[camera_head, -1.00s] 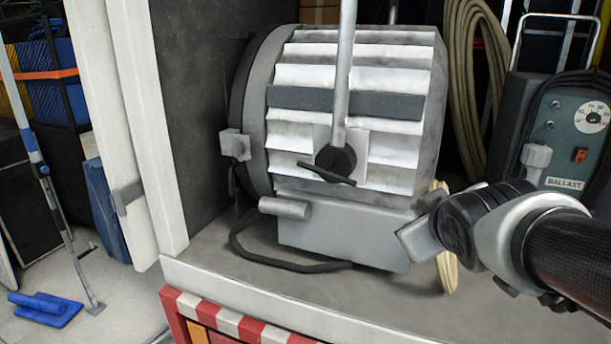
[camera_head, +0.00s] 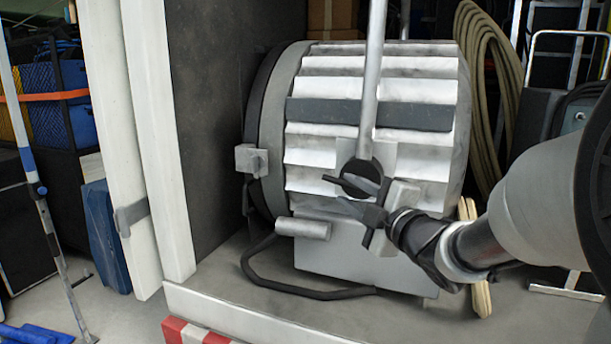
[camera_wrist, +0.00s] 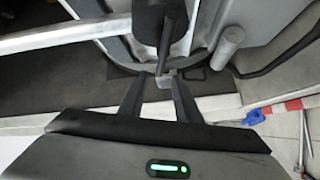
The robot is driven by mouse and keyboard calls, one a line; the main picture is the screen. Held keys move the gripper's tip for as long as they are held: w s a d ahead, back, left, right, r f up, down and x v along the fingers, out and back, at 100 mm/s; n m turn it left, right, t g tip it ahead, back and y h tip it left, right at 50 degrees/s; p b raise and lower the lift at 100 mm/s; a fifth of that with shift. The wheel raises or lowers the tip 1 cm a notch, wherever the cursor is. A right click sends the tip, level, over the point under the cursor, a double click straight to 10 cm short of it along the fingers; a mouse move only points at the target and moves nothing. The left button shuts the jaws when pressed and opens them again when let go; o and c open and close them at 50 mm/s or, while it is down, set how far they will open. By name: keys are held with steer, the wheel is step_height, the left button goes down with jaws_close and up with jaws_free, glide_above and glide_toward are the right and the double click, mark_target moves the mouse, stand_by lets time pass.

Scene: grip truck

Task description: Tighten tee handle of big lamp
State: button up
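The big lamp (camera_head: 370,120) has a ribbed silver housing and stands on the truck bed. Its black tee handle (camera_head: 361,178) sits on the side facing me, at the foot of a grey metal bar, with its crossbar slanting. My gripper (camera_head: 356,216) is just below and in front of the tee handle in the head view. In the wrist view, my gripper (camera_wrist: 158,76) has its two dark fingers apart. The tee handle (camera_wrist: 165,40) reaches down toward the gap between the fingertips. I cannot tell whether they touch it. Part of the lamp is hidden by my arm.
A black cable (camera_head: 290,290) loops on the bed below the lamp. A coiled tan hose (camera_head: 490,90) hangs behind at the right. A white post (camera_head: 150,140) stands left of the lamp. A grey wall (camera_head: 215,120) closes off the lamp's left side.

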mark_target(331, 178)
steer(key=x, duration=1.1)
steer(key=shift+w+p, duration=0.35)
steer(key=shift+p, duration=0.05)
steer(key=shift+a, duration=0.1)
steer(key=shift+c, duration=0.3)
jaws_close()
